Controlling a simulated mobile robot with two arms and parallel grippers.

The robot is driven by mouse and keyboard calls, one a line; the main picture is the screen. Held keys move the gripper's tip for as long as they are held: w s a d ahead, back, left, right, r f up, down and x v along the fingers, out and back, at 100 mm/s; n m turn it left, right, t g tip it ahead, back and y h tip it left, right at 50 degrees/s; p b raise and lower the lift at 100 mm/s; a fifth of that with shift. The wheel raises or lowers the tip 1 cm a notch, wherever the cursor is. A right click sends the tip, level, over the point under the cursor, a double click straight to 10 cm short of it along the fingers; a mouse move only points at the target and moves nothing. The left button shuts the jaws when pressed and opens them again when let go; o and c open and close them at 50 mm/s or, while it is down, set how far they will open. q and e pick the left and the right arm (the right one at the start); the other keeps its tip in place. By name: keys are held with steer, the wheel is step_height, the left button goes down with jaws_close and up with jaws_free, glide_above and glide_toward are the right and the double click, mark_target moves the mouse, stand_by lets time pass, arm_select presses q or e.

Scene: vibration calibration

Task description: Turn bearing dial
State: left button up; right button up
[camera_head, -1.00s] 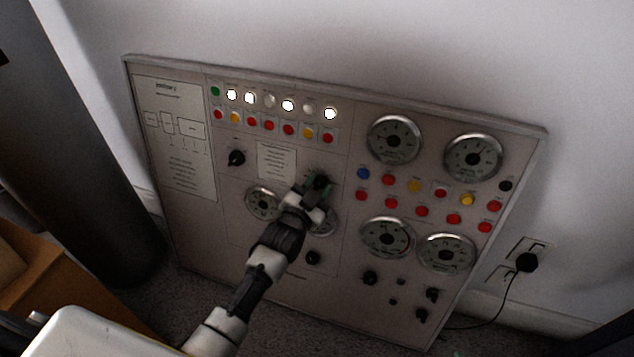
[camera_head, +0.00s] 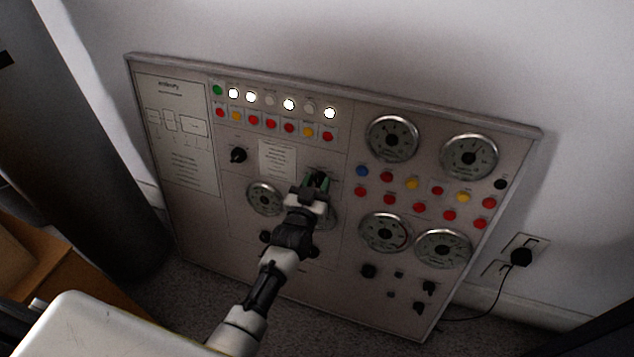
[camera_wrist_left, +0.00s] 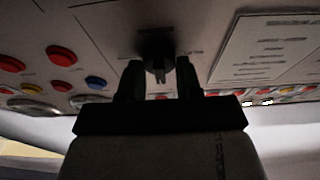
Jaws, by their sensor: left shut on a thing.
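A grey control panel (camera_head: 205,225) leans against the wall. My left gripper (camera_head: 316,184) reaches up to a black dial (camera_head: 319,178) in the panel's middle section, right of a small white label. In the left wrist view, the gripper's two fingers (camera_wrist_left: 158,80) stand on either side of the black dial (camera_wrist_left: 157,48) and are shut on it. The fingers partly hide the dial in the head view, and its label cannot be read. My right gripper is not in view.
Another black dial (camera_head: 238,155) sits left of the label. A round gauge (camera_head: 265,198) is below; a second is mostly behind my arm. Lamps and red and yellow buttons (camera_head: 289,128) line the top. Large gauges (camera_head: 393,138) fill the right. A plug (camera_head: 521,257) is in the wall.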

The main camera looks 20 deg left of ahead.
mark_target(318, 182)
arm_select(q)
steer(key=o, duration=0.9)
steer(key=shift+s, duration=0.1)
steer(key=shift+s, duration=0.35)
steer(key=s+p, duration=0.1)
steer(key=s, duration=0.1)
steer(key=shift+s+f, duration=0.1)
steer(key=shift+s, duration=0.3)
steer(key=s, duration=0.2)
steer(key=s+p, duration=0.1)
steer(key=s, duration=0.4)
steer(key=shift+s+a+f, duration=0.1)
steer(key=shift+a+f, duration=0.05)
steer(key=shift+f, duration=0.2)
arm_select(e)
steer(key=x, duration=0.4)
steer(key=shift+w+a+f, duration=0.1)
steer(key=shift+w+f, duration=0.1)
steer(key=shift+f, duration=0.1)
